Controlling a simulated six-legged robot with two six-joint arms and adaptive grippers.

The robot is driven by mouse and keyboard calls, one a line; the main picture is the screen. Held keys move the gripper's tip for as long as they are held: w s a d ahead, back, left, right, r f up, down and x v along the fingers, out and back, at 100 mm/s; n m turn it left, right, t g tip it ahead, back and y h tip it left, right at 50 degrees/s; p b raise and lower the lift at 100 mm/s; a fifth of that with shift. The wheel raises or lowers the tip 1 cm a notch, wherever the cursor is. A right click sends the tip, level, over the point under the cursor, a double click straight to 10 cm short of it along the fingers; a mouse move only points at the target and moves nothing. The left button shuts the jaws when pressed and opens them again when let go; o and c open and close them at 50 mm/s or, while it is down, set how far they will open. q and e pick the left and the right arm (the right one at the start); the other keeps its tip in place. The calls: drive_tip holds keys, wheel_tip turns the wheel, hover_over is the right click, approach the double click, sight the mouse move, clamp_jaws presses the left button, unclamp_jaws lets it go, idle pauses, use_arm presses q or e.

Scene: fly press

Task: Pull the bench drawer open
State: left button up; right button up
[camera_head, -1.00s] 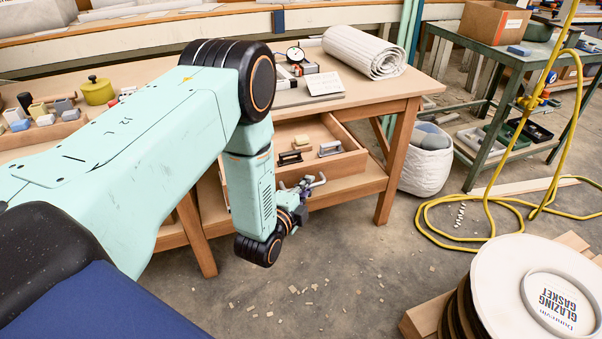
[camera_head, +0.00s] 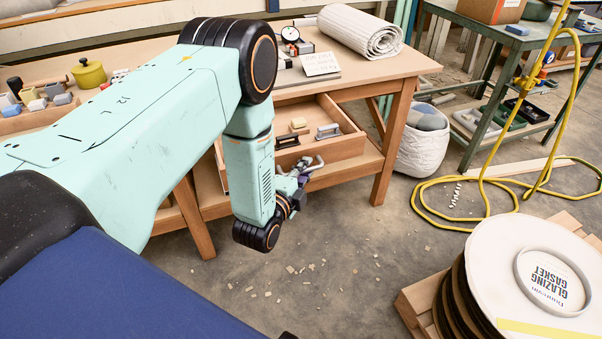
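The bench drawer (camera_head: 346,147) is a light wooden box under the workbench top. It stands partly pulled out, and its inside shows with several small blocks in it. My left gripper (camera_head: 311,167) is low in front of the drawer's front panel, at the end of my pale green arm. Its grey fingers are small and partly hidden by the wrist. I cannot tell whether they touch the drawer or its handle, and no handle shows clearly. My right gripper is not in view.
The workbench (camera_head: 405,66) carries a rolled mat (camera_head: 360,40), a dial gauge and a green pot (camera_head: 88,74). A white sack (camera_head: 423,145) stands right of its leg. A yellow hose (camera_head: 440,213) and a stack of discs (camera_head: 530,265) lie right. The floor before the drawer holds only scraps.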

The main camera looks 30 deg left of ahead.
use_arm(q)
drive_tip(key=s+r, duration=0.1)
drive_tip(key=s, duration=1)
drive_tip(key=shift+s+d+r, duration=0.4)
drive_tip(key=shift+d, duration=0.05)
drive_tip(key=s+d+f+n+g+h, duration=0.1)
drive_tip(key=s+d+f+n+g, duration=0.1)
drive_tip(key=s+f+n+g, duration=0.85)
drive_tip(key=s+d+f+n+g, duration=0.1)
drive_tip(key=s+n+g, duration=0.1)
drive_tip(key=s, duration=0.5)
drive_tip(key=s+d+f+n+g, duration=0.1)
drive_tip(key=s+f+n+g, duration=0.1)
drive_tip(key=s, duration=0.6)
drive_tip(key=shift+s+d+f+n+g, duration=0.15)
drive_tip(key=shift+s+d+n+g, duration=0.1)
drive_tip(key=shift+n+g, duration=0.55)
